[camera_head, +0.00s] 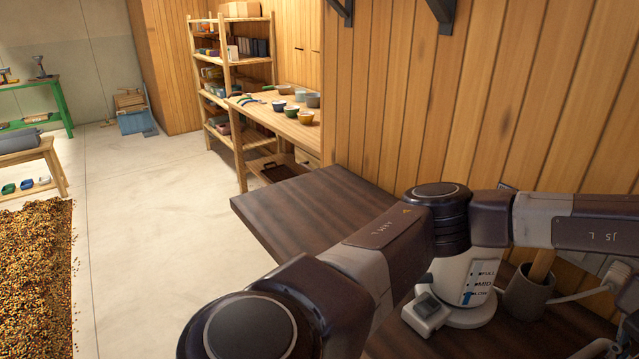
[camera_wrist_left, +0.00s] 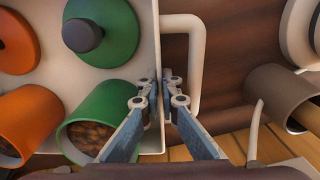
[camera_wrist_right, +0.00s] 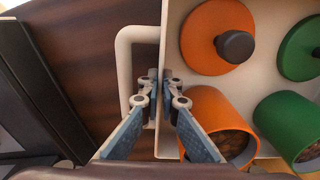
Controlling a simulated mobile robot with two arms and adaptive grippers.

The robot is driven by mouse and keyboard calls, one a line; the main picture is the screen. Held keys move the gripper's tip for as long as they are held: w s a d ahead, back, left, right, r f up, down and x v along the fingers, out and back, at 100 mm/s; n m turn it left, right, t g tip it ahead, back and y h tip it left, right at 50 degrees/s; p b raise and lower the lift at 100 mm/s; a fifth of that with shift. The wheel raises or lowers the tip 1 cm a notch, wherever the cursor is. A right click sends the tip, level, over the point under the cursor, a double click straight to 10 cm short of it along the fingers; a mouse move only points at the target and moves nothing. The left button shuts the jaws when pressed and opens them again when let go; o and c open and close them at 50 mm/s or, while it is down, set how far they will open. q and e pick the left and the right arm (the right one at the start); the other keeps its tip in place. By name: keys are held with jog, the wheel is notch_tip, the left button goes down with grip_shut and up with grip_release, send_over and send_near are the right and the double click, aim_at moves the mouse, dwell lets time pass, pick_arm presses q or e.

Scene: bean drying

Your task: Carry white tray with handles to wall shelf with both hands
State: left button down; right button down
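The white tray with handles (camera_wrist_left: 128,66) fills the left part of the left wrist view and the right part of the right wrist view (camera_wrist_right: 176,22). It carries green and orange canisters of beans, with round lids lying beside them. My left gripper (camera_wrist_left: 160,84) is shut on the tray's side wall beside its looped handle (camera_wrist_left: 197,65). My right gripper (camera_wrist_right: 160,84) is shut on the opposite side wall beside the other handle (camera_wrist_right: 124,65). The head view shows neither the tray nor the grippers; my arm crosses its foreground.
A dark wood table (camera_head: 300,215) lies under my arm. A white device (camera_head: 470,285) and a brown cup (camera_head: 527,290) holding a wooden tool stand on it. Dark brackets (camera_head: 440,12) show high on the wood wall. Open floor (camera_head: 150,220) lies to the left.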

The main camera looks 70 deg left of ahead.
pick_arm(q)
jog(key=shift+a, duration=0.2)
pick_arm(e)
jog(key=shift+d, duration=0.2)
pick_arm(q)
jog(key=c, duration=2.1)
grip_release()
pick_arm(e)
jog(key=shift+s, duration=0.1)
pick_arm(q)
jog(key=shift+s+d+f, duration=0.1)
jog(key=shift+f, duration=0.05)
pick_arm(e)
jog(key=c, duration=2.6)
grip_release()
jog(key=shift+a+f, duration=0.1)
jog(key=shift+c, duration=0.2)
pick_arm(q)
jog(key=shift+d, duration=0.1)
pick_arm(e)
jog(key=o, duration=0.6)
jog(key=shift+c, duration=0.2)
